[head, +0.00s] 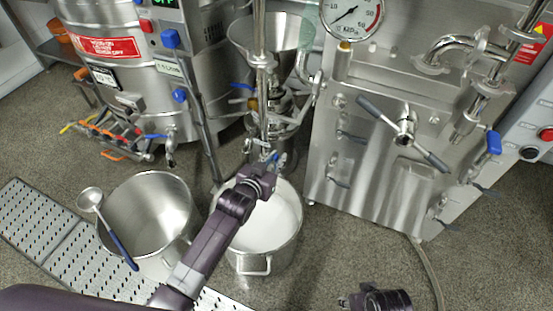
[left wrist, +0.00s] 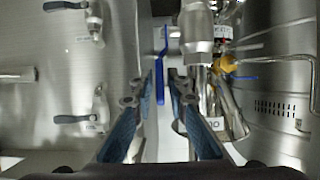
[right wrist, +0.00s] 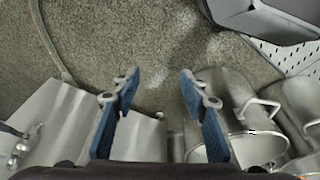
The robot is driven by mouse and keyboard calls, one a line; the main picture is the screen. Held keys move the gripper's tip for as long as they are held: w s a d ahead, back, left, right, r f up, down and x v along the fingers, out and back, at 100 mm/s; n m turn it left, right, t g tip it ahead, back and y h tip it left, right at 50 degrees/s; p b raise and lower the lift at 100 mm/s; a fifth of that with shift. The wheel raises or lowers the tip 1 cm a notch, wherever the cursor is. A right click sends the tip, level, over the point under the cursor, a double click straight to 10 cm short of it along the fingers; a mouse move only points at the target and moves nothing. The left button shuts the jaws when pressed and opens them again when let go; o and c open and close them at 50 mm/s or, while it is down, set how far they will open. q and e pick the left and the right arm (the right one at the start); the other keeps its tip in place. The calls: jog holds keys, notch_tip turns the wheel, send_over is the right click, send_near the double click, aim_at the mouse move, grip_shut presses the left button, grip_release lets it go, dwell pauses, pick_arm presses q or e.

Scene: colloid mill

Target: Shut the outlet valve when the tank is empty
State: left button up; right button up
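The steel hopper tank (head: 290,32) of the mill shows bare grey metal where I can see inside. The blue lever of the outlet valve shows in the left wrist view (left wrist: 161,75), upright in the picture between my left fingertips, with no clear contact. My left gripper (head: 270,165) is at the outlet, above a pot of white liquid (head: 272,222); it also shows in the left wrist view (left wrist: 162,80), open and partly narrowed. In the head view it hides most of the valve. My right gripper (right wrist: 160,80) is open and empty over the floor.
An empty-looking steel pot (head: 150,212) with a ladle (head: 91,200) stands left on a perforated plate (head: 30,215). A steel cabinet (head: 375,185) with levers and a gauge (head: 352,18) stands right. A large tank (head: 120,75) is at back left. Floor at front right is mostly clear.

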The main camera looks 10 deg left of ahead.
pick_arm(q)
grip_shut()
jog(key=shift+s+f, duration=0.1)
dwell(0.3)
